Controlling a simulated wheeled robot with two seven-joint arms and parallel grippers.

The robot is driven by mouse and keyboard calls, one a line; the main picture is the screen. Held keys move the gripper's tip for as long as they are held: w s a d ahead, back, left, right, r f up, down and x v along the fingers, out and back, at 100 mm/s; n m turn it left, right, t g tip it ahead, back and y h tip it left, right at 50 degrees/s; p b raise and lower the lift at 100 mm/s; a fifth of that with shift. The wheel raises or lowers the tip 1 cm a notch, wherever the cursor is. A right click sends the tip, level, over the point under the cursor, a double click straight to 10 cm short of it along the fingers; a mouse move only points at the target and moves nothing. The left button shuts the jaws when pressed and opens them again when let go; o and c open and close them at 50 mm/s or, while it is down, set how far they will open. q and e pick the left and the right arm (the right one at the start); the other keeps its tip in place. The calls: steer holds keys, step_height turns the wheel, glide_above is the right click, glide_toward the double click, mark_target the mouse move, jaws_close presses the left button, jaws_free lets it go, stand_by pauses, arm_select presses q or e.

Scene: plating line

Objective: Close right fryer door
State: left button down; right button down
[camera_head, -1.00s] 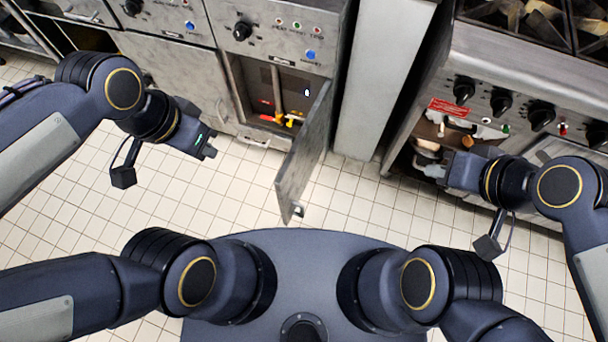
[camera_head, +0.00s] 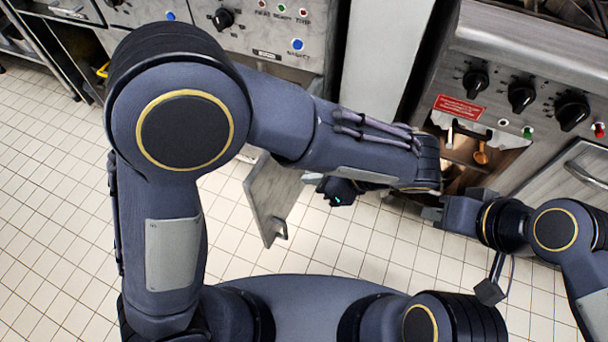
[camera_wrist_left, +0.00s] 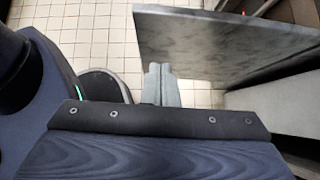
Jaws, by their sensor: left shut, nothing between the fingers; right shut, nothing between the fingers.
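The right fryer door (camera_head: 268,198) is a grey metal panel standing open, swung out from the fryer (camera_head: 262,40) over the floor. Its handle (camera_head: 281,229) shows near its outer end. My left arm reaches across the fryer front and hides the cabinet opening and the hinge side. My left gripper (camera_head: 312,180) is shut and empty, just right of the door and pointing left. In the left wrist view its fingers (camera_wrist_left: 160,84) are together beside the door panel (camera_wrist_left: 215,45); I cannot tell whether they touch it. My right gripper (camera_head: 434,213) is shut and empty, far right of the door.
A stove with black knobs (camera_head: 522,95) stands at the right, with an open compartment holding hanging utensils (camera_head: 480,153). A grey panel (camera_head: 385,60) stands between fryer and stove. Tiled floor (camera_head: 50,190) is clear at the left.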

mark_target(262, 175)
arm_select(q)
steer(key=b+x, duration=0.1)
steer(key=x, duration=0.2)
steer(key=a+r+b+x, duration=0.1)
steer(key=x, duration=0.2)
steer(key=b+x, duration=0.1)
steer(key=x, duration=0.3)
steer(key=shift+w+a+r, duration=0.15)
steer(key=shift+w+a, duration=0.15)
steer(key=shift+w, duration=0.05)
steer(key=shift+w+a, duration=0.2)
steer(key=shift+a, duration=0.25)
steer(key=shift+r, duration=0.1)
